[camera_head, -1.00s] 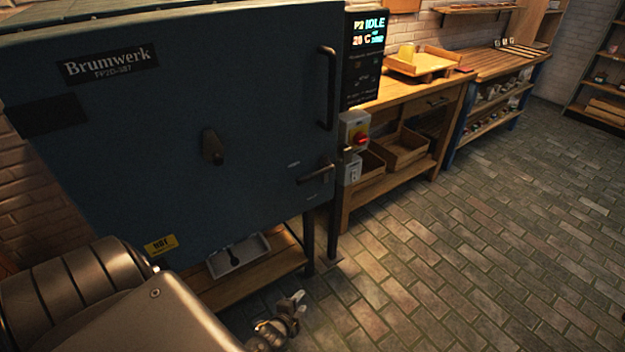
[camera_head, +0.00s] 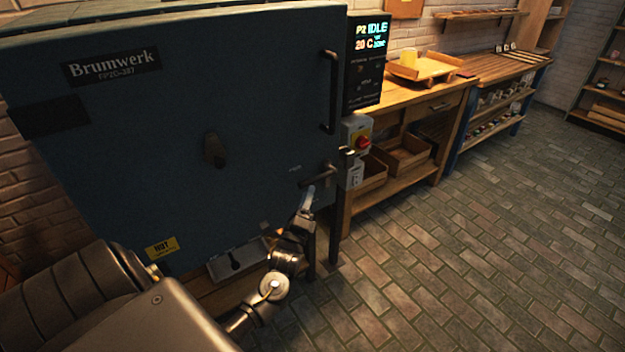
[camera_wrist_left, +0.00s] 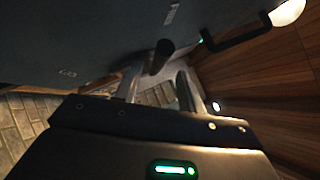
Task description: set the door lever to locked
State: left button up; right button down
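The door lever (camera_head: 318,177) is a dark handle low on the right side of the blue kiln door (camera_head: 255,110). It points left and slightly down from its pivot. My left gripper (camera_head: 307,200) is just below the lever in the head view. In the left wrist view, the left gripper's two fingers (camera_wrist_left: 158,90) stand apart with a gap between them. The lever's dark rounded end (camera_wrist_left: 160,57) shows just ahead of that gap. I cannot tell whether the fingers touch it. My right gripper is not in view.
A vertical door handle (camera_head: 331,92) is above the lever. A switch box with a red knob (camera_head: 362,143) and a display panel reading IDLE (camera_head: 367,62) are to the right. A wooden workbench (camera_head: 430,90) stands beyond. The brick floor (camera_head: 470,240) at right is open.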

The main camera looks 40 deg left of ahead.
aim_at(312, 178)
pick_arm(q)
jog(key=x, duration=0.6)
jog(key=shift+p, duration=0.3)
jog(key=shift+c, duration=0.2)
grip_shut()
